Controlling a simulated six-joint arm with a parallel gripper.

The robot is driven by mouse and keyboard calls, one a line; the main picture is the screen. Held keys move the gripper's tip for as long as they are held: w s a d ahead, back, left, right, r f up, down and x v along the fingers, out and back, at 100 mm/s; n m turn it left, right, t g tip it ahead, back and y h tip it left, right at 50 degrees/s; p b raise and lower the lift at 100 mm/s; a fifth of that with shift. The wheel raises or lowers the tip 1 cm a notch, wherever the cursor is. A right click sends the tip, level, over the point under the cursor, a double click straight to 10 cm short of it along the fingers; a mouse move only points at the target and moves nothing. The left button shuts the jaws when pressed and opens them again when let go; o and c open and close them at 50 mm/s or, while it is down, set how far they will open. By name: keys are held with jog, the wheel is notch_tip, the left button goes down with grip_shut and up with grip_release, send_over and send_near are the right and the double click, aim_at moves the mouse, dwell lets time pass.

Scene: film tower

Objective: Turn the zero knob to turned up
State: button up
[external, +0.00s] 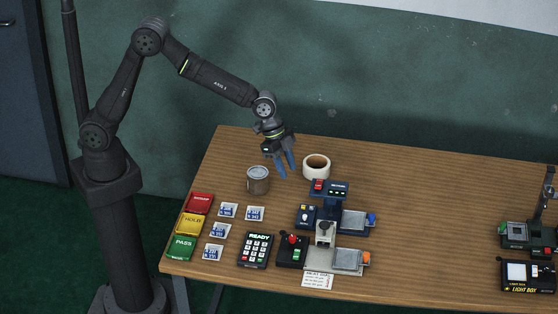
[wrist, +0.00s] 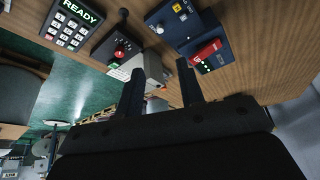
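No label reading zero is legible, so I cannot tell for sure which control is the zero knob. One candidate is the round red-topped knob (external: 292,238) on a small black box left of the grey post; it also shows in the wrist view (wrist: 119,53). Another is the dark blue box (external: 306,216) with a pale knob and a yellow patch, also in the wrist view (wrist: 179,16). My gripper (external: 288,174) is open and empty, pointing down near the table's back, apart from both boxes. Its two fingers also show in the wrist view (wrist: 160,66).
A metal tin (external: 258,181) and a tape roll (external: 316,167) flank my gripper. A red-switch display box (external: 329,188), READY keypad (external: 256,250), grey post (external: 325,233) and metal plates crowd nearby. The table (external: 430,210) is clear farther right, before the light box (external: 528,276).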

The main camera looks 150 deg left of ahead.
jog(key=shift+s+r, duration=0.25)
jog(key=shift+r, duration=0.4)
jog(key=shift+d, duration=0.15)
jog(key=n+y, duration=0.1)
jog(key=n, duration=0.3)
send_near(305, 215)
jog(key=x, duration=0.7)
jog(key=shift+w+f, duration=0.25)
jog(key=shift+f, duration=0.1)
grip_shut()
